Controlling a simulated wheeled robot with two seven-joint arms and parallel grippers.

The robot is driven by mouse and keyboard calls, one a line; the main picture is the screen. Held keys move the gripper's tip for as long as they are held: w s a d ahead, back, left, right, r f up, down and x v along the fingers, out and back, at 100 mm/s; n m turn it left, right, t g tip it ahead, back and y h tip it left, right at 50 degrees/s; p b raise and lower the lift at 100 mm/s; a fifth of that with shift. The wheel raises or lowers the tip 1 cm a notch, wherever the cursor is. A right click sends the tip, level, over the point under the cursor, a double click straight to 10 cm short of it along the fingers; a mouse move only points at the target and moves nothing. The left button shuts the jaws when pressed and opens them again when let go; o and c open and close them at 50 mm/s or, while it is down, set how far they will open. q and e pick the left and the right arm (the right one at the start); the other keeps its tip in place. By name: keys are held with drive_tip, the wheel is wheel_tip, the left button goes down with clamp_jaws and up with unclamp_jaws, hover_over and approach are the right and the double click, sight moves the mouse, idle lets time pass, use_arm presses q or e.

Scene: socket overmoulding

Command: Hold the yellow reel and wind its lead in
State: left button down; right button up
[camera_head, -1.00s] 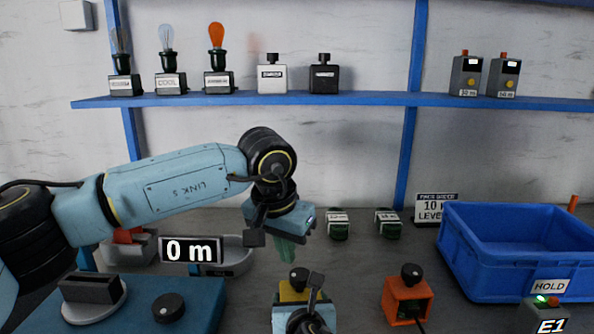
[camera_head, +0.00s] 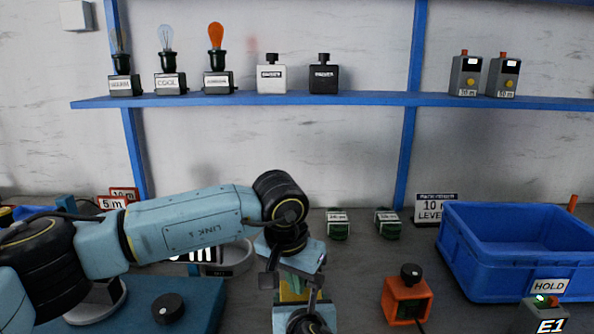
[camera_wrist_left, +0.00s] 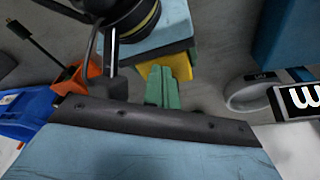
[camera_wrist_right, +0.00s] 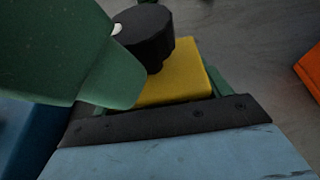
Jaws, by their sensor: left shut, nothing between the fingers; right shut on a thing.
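The yellow reel, a yellow block with a black knob, shows in the right wrist view (camera_wrist_right: 180,80). My right gripper (camera_wrist_right: 165,95) is shut on it, with green fingers along its sides. In the head view its yellow body (camera_head: 288,297) is mostly hidden behind my wrists. My left gripper (camera_head: 290,280) is shut and empty, pointing down just over the reel. Its green fingers (camera_wrist_left: 162,75) show closed together in the left wrist view, beside the yellow body. In the right wrist view a large green finger overlaps the knob's edge; contact cannot be told. The lead is not clearly visible.
An orange reel (camera_head: 407,300) with a black knob stands to the right. A blue crate (camera_head: 480,270) stands at the far right, near a HOLD box (camera_head: 545,312). Two dark green blocks (camera_head: 338,225) (camera_head: 388,225) stand behind. A blue platform (camera_head: 200,300) lies at left.

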use_arm(q)
drive_tip(key=shift+w, duration=0.55)
idle(0.8)
drive_tip(key=shift+w+a, duration=0.15)
drive_tip(key=shift+a, duration=0.15)
drive_tip(key=shift+w+a, duration=0.25)
drive_tip(key=shift+a, duration=0.4)
drive_tip(key=shift+w+a+r, duration=0.1)
drive_tip(key=shift+w+a, duration=0.1)
drive_tip(key=shift+w, duration=0.2)
drive_tip(key=shift+s+a, duration=0.15)
drive_tip(key=shift+s+a, duration=0.1)
drive_tip(key=v, duration=0.5)
drive_tip(key=shift+w+d+r, duration=0.3)
drive_tip(key=shift+r, duration=0.15)
